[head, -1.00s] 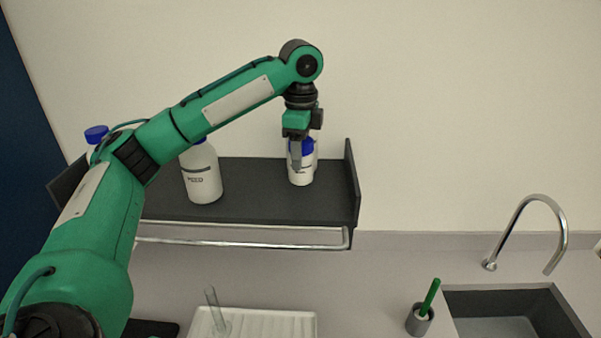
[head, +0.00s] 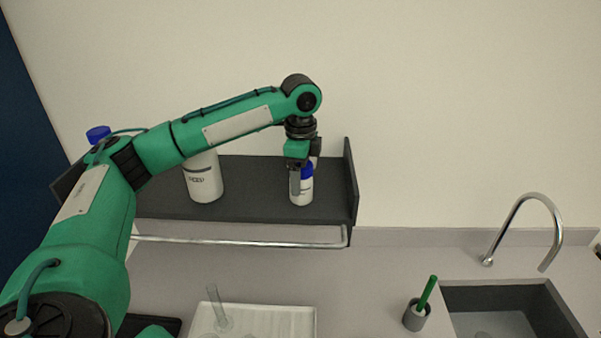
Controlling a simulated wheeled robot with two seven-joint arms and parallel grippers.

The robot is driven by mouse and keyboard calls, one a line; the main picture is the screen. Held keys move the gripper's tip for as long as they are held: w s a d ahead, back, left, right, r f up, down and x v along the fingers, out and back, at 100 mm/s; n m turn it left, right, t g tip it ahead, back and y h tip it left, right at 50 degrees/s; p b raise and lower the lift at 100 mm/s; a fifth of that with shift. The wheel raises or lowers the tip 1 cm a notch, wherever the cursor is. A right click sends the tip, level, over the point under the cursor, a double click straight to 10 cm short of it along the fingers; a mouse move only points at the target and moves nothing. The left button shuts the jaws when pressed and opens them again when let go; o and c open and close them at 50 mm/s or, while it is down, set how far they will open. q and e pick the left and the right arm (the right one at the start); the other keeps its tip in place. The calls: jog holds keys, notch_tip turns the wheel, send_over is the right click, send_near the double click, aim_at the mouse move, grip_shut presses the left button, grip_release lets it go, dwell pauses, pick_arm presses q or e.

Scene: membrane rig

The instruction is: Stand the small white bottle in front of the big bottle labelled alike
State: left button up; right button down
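The small white bottle (head: 303,193) with a blue cap stands upright at the right part of the dark shelf (head: 255,190). Its base appears to be at the shelf surface; I cannot tell if it touches. My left gripper (head: 301,178) points down from above, shut on the bottle near its cap, one grey finger covering its left side. A big white bottle (head: 203,182) stands further left on the shelf, its top hidden by my arm. Its dark label is too small to read surely. Another blue-capped bottle (head: 97,133) at the far left is mostly hidden by my arm.
The shelf has a raised right end wall (head: 350,185) close to the small bottle and a metal rail (head: 240,240) along its front. Below are a white ribbed tray (head: 280,322) with glassware, a grey cup (head: 415,317) with a green-handled brush, and a sink (head: 510,300) with a tap.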

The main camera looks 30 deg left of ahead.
dwell(0.3)
pick_arm(q)
jog(key=shift+w+r+b, duration=0.1)
jog(key=shift+r+b, duration=0.2)
jog(key=shift+r, duration=0.05)
notch_tip(320, 180, up, 3)
jog(key=shift+b, duration=0.95)
notch_tip(320, 180, up, 7)
jog(key=shift+f, duration=0.15)
jog(key=shift+r, duration=0.9)
jog(key=shift+f, duration=0.1)
